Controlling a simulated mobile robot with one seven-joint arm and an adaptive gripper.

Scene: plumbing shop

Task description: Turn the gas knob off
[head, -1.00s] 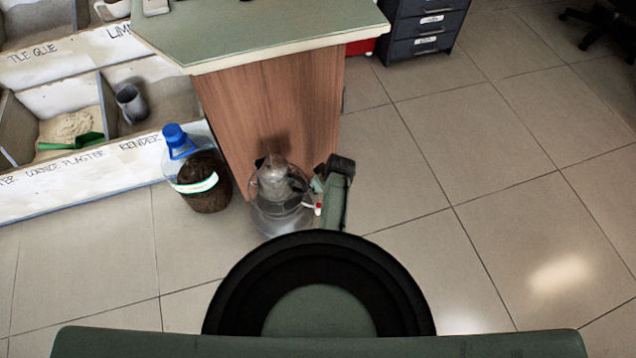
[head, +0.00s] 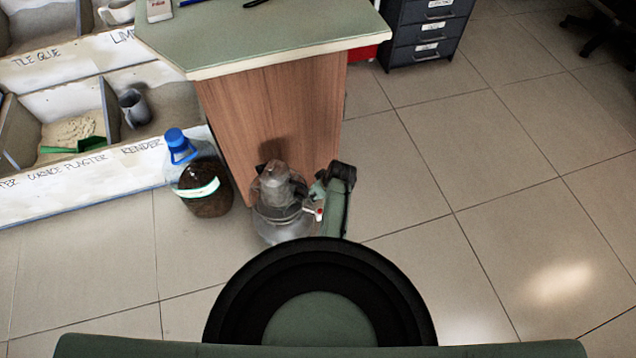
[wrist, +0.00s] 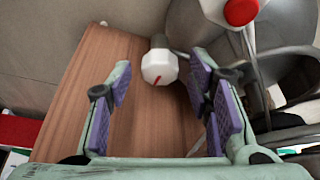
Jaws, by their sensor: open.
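In the head view, a grey metal device with a clear lower part (head: 275,205) stands by the counter, partly hidden by my arm. The knob cannot be made out there.
A red-capped white part (wrist: 240,12) on a metal rod is close to the right finger. The wooden counter (head: 275,115) stands behind. A blue-capped bottle (head: 200,190) is on the floor at left, beside labelled bins (head: 60,185). Floor (head: 480,210) at right is clear.

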